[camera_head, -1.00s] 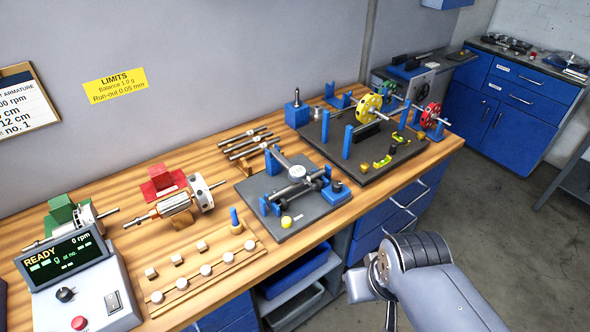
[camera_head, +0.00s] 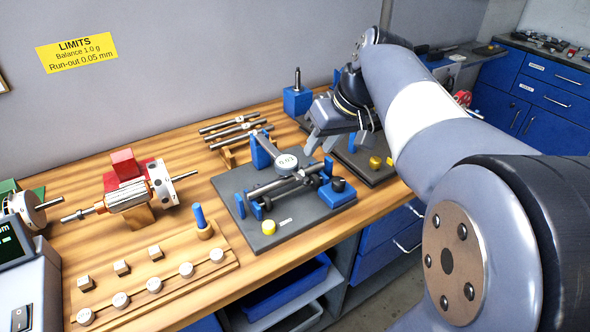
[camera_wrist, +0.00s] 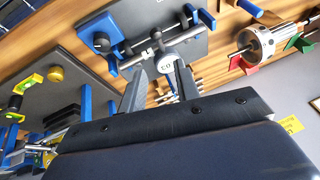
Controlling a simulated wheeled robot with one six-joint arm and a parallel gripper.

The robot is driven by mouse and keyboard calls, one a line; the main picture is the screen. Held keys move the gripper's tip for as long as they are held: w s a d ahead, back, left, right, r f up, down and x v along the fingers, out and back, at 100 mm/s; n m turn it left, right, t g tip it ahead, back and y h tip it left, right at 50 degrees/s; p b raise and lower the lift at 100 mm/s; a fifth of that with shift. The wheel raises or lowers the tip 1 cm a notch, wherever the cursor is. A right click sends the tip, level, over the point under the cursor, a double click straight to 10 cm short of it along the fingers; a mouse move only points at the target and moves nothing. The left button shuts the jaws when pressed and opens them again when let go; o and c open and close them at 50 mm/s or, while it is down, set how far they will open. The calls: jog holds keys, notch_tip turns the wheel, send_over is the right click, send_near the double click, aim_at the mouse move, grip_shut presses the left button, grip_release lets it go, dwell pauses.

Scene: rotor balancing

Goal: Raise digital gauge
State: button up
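The digital gauge (camera_head: 287,161) has a round dial with a small display. It sits on an arm above a steel shaft (camera_head: 282,183) on a dark grey plate (camera_head: 250,232) with blue posts. My gripper (camera_head: 338,142) is open and empty, to the right of the gauge and apart from it. In the wrist view the gauge (camera_wrist: 169,62) shows between and just beyond the tips of my gripper (camera_wrist: 163,78). A blue block with a black knob (camera_head: 338,187) stands at the plate's right corner.
A second dark plate (camera_head: 378,178) with a yellow knob lies to the right, partly hidden by my arm. A rotor (camera_head: 132,193) on wooden supports stands left. Spare shafts (camera_head: 232,122) lie behind. A blue post (camera_head: 200,217) and white weights (camera_head: 154,285) are front left.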

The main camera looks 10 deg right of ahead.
jog(key=x, duration=1)
jog(key=shift+b, duration=0.3)
jog(key=shift+c, duration=0.3)
grip_shut()
